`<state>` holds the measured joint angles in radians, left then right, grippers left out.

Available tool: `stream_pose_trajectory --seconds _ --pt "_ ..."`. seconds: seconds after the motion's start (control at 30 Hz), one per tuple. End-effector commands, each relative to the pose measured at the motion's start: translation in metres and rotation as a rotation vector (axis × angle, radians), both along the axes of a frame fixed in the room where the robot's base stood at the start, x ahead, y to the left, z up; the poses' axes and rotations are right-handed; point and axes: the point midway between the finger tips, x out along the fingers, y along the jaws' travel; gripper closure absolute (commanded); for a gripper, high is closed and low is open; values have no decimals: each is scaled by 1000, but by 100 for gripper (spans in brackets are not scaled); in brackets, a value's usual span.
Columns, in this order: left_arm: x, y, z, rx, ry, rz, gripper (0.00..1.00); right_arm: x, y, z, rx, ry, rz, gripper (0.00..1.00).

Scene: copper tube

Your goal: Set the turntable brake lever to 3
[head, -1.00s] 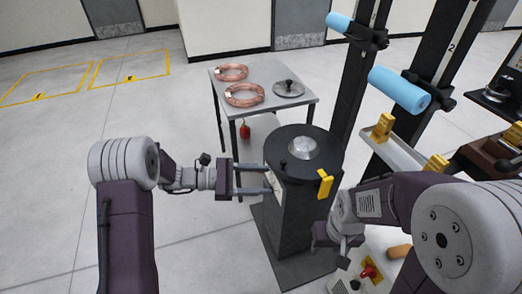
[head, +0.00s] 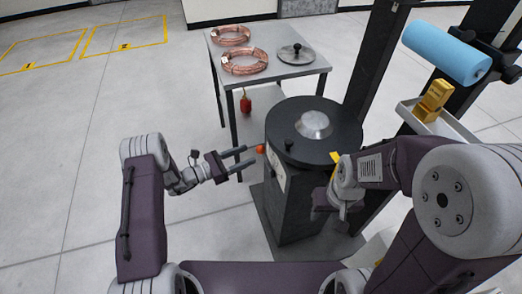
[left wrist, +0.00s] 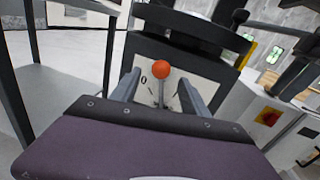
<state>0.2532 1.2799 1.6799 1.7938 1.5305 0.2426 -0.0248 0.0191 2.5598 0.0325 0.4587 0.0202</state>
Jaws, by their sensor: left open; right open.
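The turntable (head: 313,128) is a dark round top with a silver hub on a dark pedestal. The brake lever's orange ball knob (head: 260,149) sticks out from the pedestal's left side. In the left wrist view the orange knob (left wrist: 161,69) stands on a thin rod before a pale scale plate with a "0" beside it; other marks are hidden. My left gripper (head: 250,156) is open. In the left wrist view its fingers (left wrist: 161,92) lie on either side of the lever, with gaps visible. My right gripper (head: 342,207) is right of the pedestal, partly hidden by its arm; its fingers are unclear.
A grey table (head: 290,75) behind holds copper coils (head: 244,61) and a round lid (head: 296,53). A red object (head: 246,104) hangs below it. Floor at left is clear.

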Motion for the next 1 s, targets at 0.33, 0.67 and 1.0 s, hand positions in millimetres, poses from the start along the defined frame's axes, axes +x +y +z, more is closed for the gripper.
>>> stream_pose_trajectory --seconds 0.33,0.67,1.0 --pt "28 -56 -1 1 -2 -3 47 0 0 -11 0 0 0 54" --pt "32 -62 0 -1 1 -1 47 0 0 -11 0 0 0 54" --pt "31 -61 0 -1 1 -1 100 0 0 -11 0 0 0 54"
